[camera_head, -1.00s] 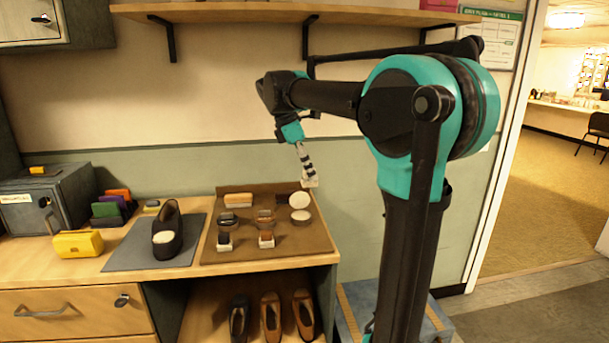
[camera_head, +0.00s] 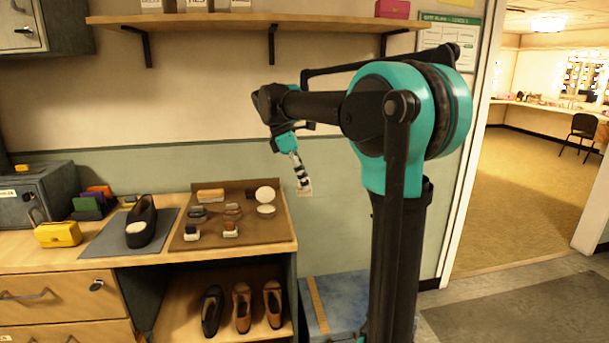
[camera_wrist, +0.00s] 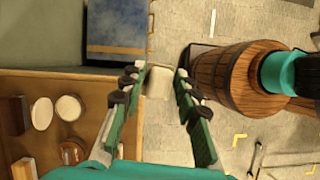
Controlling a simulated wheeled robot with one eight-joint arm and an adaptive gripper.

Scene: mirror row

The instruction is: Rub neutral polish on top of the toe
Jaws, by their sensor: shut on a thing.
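A black shoe (camera_head: 141,223) rests on a grey mat (camera_head: 99,247) on the bench, with a pale patch on its toe, which points toward me. An open round tin with pale contents (camera_head: 266,211) and its pale lid (camera_head: 265,194) lie on a brown mat (camera_head: 242,236); two pale discs also show in the wrist view (camera_wrist: 69,107). My gripper (camera_head: 301,181) is shut on a small pale block (camera_wrist: 158,83). It holds the block up in the air, just right of the brown mat. Nothing touches the shoe.
Several brushes and small blocks (camera_head: 211,195) lie on the brown mat. A yellow box (camera_head: 58,234) and a grey cabinet (camera_head: 33,193) stand at left. Shoes (camera_head: 242,308) sit on the lower shelf. A blue box (camera_head: 340,301) stands on the floor.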

